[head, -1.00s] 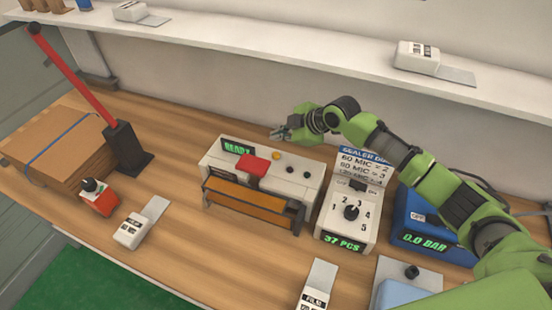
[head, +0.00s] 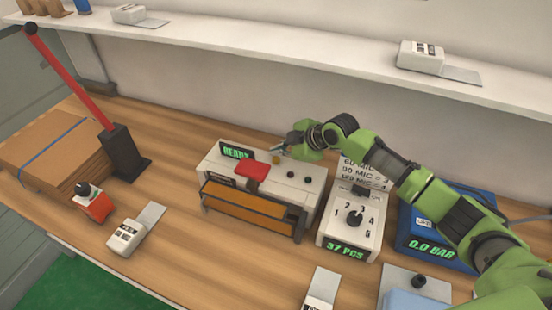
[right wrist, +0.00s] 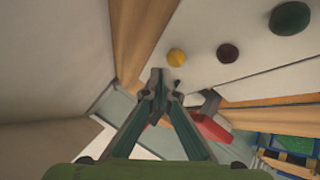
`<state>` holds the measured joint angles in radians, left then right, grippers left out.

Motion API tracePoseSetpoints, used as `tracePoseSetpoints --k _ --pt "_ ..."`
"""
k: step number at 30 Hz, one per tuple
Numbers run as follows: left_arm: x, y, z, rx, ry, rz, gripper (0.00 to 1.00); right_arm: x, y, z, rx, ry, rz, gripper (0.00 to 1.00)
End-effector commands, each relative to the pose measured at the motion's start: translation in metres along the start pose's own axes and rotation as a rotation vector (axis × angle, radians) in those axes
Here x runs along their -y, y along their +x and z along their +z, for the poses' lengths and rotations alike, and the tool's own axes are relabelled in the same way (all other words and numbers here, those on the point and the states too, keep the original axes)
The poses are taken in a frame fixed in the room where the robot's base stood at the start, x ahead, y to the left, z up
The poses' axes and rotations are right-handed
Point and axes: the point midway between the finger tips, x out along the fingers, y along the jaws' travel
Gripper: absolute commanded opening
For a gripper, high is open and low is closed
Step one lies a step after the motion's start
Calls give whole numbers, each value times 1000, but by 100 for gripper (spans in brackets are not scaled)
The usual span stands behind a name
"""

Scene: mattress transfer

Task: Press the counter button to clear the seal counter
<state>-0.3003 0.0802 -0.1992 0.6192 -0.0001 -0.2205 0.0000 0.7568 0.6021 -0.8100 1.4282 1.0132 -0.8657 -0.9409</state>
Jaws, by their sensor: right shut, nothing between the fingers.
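The white sealer machine (head: 312,193) stands mid-bench with a green READY display (head: 237,151) and a red block (head: 252,171). A small yellow button (head: 276,160) is on its top, left of two dark round buttons. In the right wrist view the yellow button (right wrist: 176,57) lies just beyond my fingertips, beside a dark red button (right wrist: 228,53) and a green one (right wrist: 290,18). My right gripper (head: 280,148) is shut and empty, close above and behind the yellow button; contact cannot be told. No button is labelled legibly as the counter button. My left gripper is out of view.
A dial box (head: 335,227) reading 37 PCS stands right of the sealer, with a blue box (head: 408,239) reading 0.0 BAR beyond. A red-handled lever (head: 75,85) and a cardboard stack (head: 35,150) are at left. A white shelf (head: 240,42) runs behind.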

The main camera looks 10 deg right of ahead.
Motion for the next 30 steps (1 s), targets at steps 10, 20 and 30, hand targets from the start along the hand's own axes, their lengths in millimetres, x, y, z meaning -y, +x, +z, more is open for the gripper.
tracePoseSetpoints --k 10,20,30 --pt "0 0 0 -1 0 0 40 0 0 0 0 0 0 0" --pt "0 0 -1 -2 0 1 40 0 0 0 0 0 0 0" --pt "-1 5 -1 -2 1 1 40 4 6 4 0 0 -1 0"
